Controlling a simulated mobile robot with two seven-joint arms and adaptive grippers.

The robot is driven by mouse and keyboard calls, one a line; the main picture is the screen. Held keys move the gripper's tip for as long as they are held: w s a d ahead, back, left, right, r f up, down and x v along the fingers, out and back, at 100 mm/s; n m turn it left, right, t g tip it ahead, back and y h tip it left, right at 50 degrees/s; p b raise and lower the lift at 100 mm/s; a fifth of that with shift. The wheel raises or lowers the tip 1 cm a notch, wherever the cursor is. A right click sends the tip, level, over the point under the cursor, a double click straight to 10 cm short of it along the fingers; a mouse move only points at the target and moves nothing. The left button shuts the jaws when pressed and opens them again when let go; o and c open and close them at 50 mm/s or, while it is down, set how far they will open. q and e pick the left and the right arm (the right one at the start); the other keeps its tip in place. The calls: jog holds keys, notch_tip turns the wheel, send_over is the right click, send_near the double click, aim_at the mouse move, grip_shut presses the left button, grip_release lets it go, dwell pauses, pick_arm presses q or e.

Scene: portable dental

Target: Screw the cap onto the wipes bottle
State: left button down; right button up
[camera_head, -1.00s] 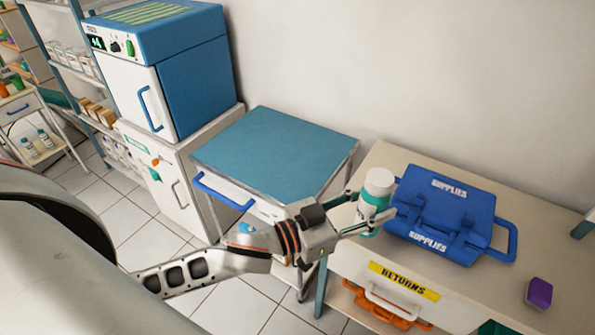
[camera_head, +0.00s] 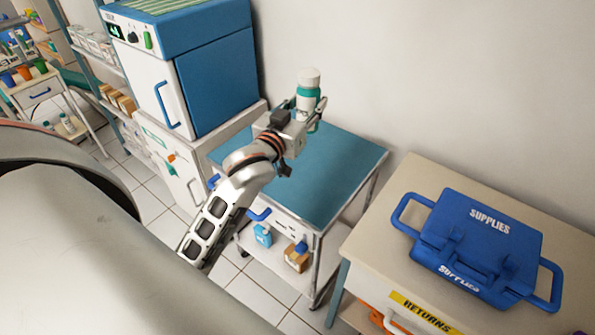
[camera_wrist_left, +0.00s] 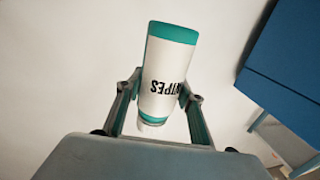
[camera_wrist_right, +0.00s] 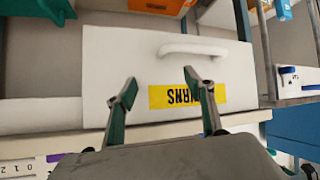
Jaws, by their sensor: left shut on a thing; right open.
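The wipes bottle (camera_head: 309,94), white and teal with a white top (camera_head: 309,77), is upright in my left gripper (camera_head: 303,108) in the head view, above the blue-topped cart. In the left wrist view the bottle (camera_wrist_left: 165,72) appears upside down with black WIPES lettering, between the two fingers. I cannot tell whether its white top is a separate cap. My right gripper (camera_wrist_right: 158,95) shows only in the right wrist view. It is open and empty, facing the white RETURNS drawer. No separate loose cap is recognisable.
The blue cart top (camera_head: 338,172) is bare. A blue SUPPLIES case (camera_head: 480,245) lies on the beige table (camera_head: 402,200) at right. A blue and white cabinet unit (camera_head: 200,70) stands left of the cart. A small blue bottle and a brown box sit on the cart's lower shelf.

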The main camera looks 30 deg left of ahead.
pick_arm(q)
jog(key=a, duration=0.1)
jog(key=a+y, duration=0.1)
jog(key=a+n, duration=0.1)
jog(key=shift+w+a+f+y, duration=0.2)
jog(key=shift+a+f+y, duration=0.05)
jog(key=shift+f+y, duration=0.05)
pick_arm(e)
jog(key=shift+w+a, duration=0.15)
jog(key=shift+w, duration=0.2)
pick_arm(q)
notch_tip(320, 180, down, 16)
jog(key=b, duration=0.3)
jog(key=shift+r+b, duration=0.15)
jog(key=shift+b, duration=0.2)
pick_arm(e)
notch_tip(320, 180, down, 4)
jog(key=shift+s+a+r, duration=0.1)
jog(key=shift+a+r, duration=0.05)
pick_arm(q)
jog(key=shift+f+b, duration=0.6)
jog(key=shift+f, duration=1.55)
pick_arm(e)
jog(key=shift+s+f, duration=0.15)
jog(key=shift+f, duration=0.6)
pick_arm(q)
jog(key=shift+f, duration=0.1)
